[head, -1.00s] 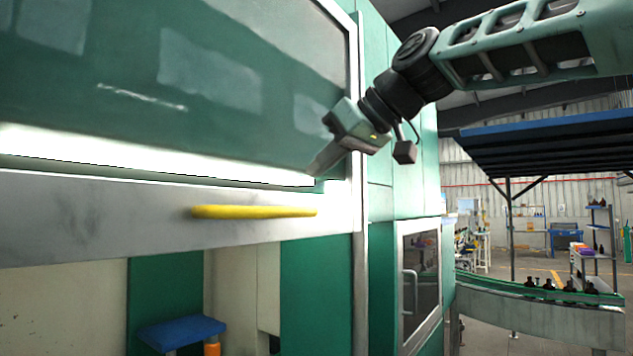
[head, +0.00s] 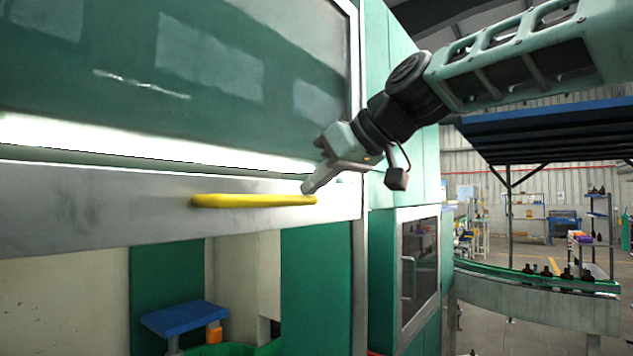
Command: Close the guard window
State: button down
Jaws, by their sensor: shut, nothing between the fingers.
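The guard window (head: 100,215) is a large pane in a pale metal frame on the green machine. Its bottom rail stands raised, with an open gap below it. A yellow handle (head: 250,201) runs level along the rail. My gripper (head: 306,190) is shut and empty, pointing down and left. Its tips are at the handle's right end, at or just above it; I cannot tell whether they touch.
Through the gap a blue platform (head: 183,318) and an orange bottle (head: 214,333) show inside the machine. A smaller door (head: 418,268) with a grey handle is at the right. A conveyor (head: 535,290) with dark bottles stands farther right.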

notch_tip(320, 180, down, 51)
jog(key=b, duration=4.6)
jog(key=shift+b, duration=0.4)
